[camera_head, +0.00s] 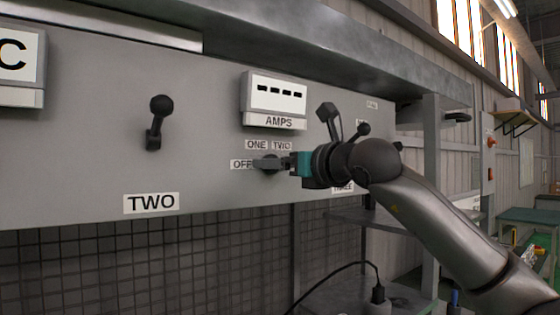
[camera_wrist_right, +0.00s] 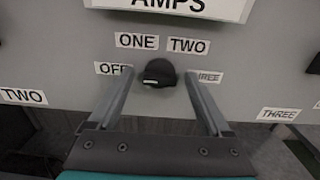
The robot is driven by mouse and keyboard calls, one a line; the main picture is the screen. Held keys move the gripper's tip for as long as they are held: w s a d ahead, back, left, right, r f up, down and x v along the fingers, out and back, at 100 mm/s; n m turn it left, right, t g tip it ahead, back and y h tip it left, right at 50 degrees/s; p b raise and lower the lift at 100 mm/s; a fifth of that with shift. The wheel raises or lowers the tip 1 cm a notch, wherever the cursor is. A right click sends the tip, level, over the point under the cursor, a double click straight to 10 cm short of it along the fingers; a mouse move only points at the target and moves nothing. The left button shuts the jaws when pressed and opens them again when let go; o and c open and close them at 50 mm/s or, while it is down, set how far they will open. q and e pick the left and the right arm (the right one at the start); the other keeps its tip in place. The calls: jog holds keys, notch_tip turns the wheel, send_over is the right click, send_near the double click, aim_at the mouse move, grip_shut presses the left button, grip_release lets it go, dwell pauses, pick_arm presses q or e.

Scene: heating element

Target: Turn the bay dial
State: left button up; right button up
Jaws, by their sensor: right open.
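The bay dial (camera_wrist_right: 158,72) is a small black knob on a grey panel. Around it are labels OFF at left, ONE and TWO above, and a partly hidden THREE at right. Its white mark is on the lower left side, toward OFF. My right gripper (camera_wrist_right: 160,66) is open, one finger on each side of the dial, with visible gaps to the knob. In the head view my right gripper (camera_head: 272,163) is at the dial and hides most of it. My left gripper is in neither view.
An AMPS display (camera_head: 276,98) juts out above the dial. A black lever switch (camera_head: 157,120) is at left over a TWO label (camera_head: 151,203). Another lever (camera_head: 363,130) is close above my right wrist. Black mesh (camera_head: 150,265) lies below the panel.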

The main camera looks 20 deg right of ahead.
jog(key=shift+c, duration=0.2)
grip_shut()
dwell(0.4)
